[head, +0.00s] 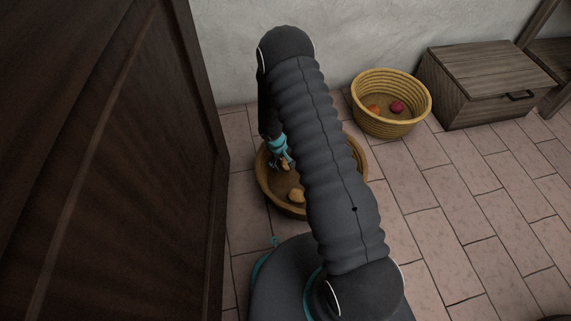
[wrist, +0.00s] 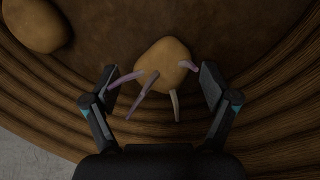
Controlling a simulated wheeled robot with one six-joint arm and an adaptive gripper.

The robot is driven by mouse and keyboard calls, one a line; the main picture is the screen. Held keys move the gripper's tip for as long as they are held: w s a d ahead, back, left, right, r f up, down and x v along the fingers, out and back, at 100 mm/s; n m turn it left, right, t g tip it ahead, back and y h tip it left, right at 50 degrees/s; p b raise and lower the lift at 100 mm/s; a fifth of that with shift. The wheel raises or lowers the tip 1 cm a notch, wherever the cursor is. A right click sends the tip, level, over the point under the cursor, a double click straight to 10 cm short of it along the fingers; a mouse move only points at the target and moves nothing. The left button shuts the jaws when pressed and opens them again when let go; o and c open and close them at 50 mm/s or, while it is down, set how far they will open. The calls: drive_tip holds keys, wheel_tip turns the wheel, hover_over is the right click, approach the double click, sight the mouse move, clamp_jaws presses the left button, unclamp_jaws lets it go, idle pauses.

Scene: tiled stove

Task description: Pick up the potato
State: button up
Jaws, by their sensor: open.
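A tan, rounded potato (wrist: 163,62) with several pale purplish shoots lies in the brown woven basket (wrist: 270,115), near its wall. My gripper (wrist: 158,82) is open, with one finger on each side of this potato and its shoots. The left finger is close to a shoot; I cannot tell whether they touch. A second, smoother tan potato (wrist: 33,25) lies to the left in the same basket. In the head view my gripper (head: 282,158) reaches down into the basket (head: 270,192), and a tan potato (head: 297,195) shows there. My arm hides much of the basket.
A second woven basket (head: 366,123) stands behind to the right, with an orange item (head: 374,108) and a dark red item (head: 397,106) inside. A wooden chest (head: 485,85) is beside it. A dark wooden panel (head: 110,150) rises at left. Tiled floor (head: 470,220) is clear at right.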

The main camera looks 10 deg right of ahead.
sight(285, 159)
drive_tip(key=shift+f, duration=0.25)
drive_tip(key=c, duration=1.3)
drive_tip(key=shift+d, duration=0.1)
drive_tip(key=shift+r, duration=0.65)
wheel_tip(285, 159, up, 3)
drive_tip(key=shift+w+p, duration=0.1)
drive_tip(key=shift+p, duration=0.4)
drive_tip(key=d+r, duration=0.2)
drive_tip(key=d, duration=0.1)
drive_tip(key=s+d+r, duration=0.1)
drive_tip(key=d+r, duration=0.1)
drive_tip(key=d, duration=0.2)
drive_tip(key=s+d+r+p, duration=0.1)
drive_tip(key=d+r, duration=0.1)
drive_tip(key=d, duration=0.2)
drive_tip(key=shift+s+d+r, duration=0.2)
drive_tip(key=shift+r, duration=0.2)
